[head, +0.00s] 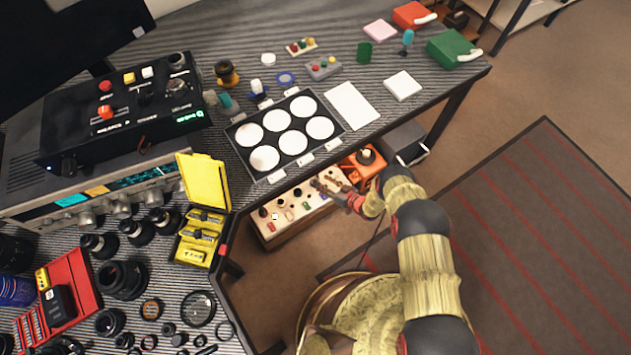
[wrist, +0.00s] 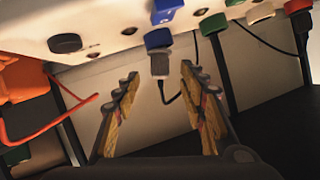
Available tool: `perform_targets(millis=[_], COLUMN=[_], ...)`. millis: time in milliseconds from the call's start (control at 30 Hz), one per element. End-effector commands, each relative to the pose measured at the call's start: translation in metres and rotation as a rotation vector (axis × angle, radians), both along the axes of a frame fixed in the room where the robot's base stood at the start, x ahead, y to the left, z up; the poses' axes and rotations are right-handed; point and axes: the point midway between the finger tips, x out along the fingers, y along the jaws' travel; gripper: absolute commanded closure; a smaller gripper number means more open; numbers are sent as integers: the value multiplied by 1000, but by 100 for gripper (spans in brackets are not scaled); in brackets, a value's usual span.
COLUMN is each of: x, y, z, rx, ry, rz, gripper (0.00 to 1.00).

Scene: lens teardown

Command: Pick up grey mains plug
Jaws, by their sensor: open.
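The grey mains plug (wrist: 159,64) hangs below a blue part (wrist: 158,39) at the edge of a pale panel (wrist: 110,20) in the wrist view. A dark cable runs down from near it. My gripper (wrist: 159,73) is open and empty, with one finger left and one right of the plug; I cannot tell whether either touches it. In the head view my gripper (head: 336,188) is at the right part of the low cream box (head: 282,229) with coloured pieces, below the table edge. The plug is too small to make out there.
More coloured parts hang along the panel, including a green one (wrist: 212,23) and a dark plug (wrist: 299,18) at right. An orange cable (wrist: 45,135) loops at left. An orange box (head: 362,165) stands beside the cream box. The striped table (head: 225,130) overhangs behind.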

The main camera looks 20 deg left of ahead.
Motion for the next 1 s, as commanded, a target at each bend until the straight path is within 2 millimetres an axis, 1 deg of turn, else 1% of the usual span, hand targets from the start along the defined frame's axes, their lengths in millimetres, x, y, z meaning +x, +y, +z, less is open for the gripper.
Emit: perform_targets(millis=[33, 167, 433, 1000], x=[2, 9, 11, 11], y=[8, 20, 22, 22], z=[-7, -12, -10, -10], rx=[0, 0, -1, -1], ry=[0, 1, 1, 1], rz=[2, 1, -1, -1], gripper=[58, 58, 59, 92])
